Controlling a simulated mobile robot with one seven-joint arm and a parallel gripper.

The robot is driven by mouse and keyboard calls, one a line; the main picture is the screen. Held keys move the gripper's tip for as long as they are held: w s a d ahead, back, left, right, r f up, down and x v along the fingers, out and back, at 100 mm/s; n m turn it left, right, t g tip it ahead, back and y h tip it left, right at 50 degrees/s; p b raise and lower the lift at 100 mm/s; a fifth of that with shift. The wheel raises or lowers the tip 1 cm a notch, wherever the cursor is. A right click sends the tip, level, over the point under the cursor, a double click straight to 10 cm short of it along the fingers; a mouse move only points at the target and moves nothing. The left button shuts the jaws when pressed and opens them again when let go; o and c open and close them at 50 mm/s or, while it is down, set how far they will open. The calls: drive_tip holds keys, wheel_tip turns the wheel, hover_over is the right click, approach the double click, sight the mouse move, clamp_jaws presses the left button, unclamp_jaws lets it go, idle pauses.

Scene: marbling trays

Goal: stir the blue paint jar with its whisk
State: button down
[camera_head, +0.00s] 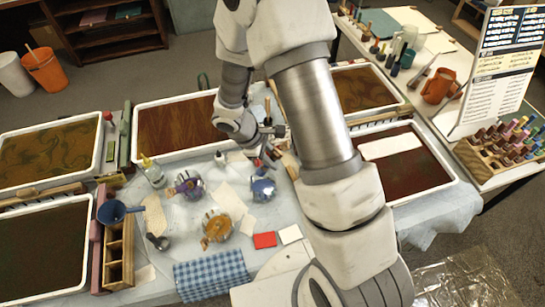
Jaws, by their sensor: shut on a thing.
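The blue paint jar (263,190) stands on the pale cloth of the middle table, left of my forearm. My gripper (268,142) is just above and behind the jar, small in the picture. It is shut on a thin upright tool (262,157), which looks like the whisk. The tool's lower end comes down close to the jar's mouth; I cannot tell whether it is inside. A purple jar (189,185) and an orange jar (217,226) stand to the left, each with a tool leaning in it.
White marbling trays (101,147) surround the cloth at left, back and right. My arm covers the table's middle right.

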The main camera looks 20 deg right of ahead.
wheel_tip(320, 180, down, 11)
drive_tip(key=b, duration=0.9)
idle(0.9)
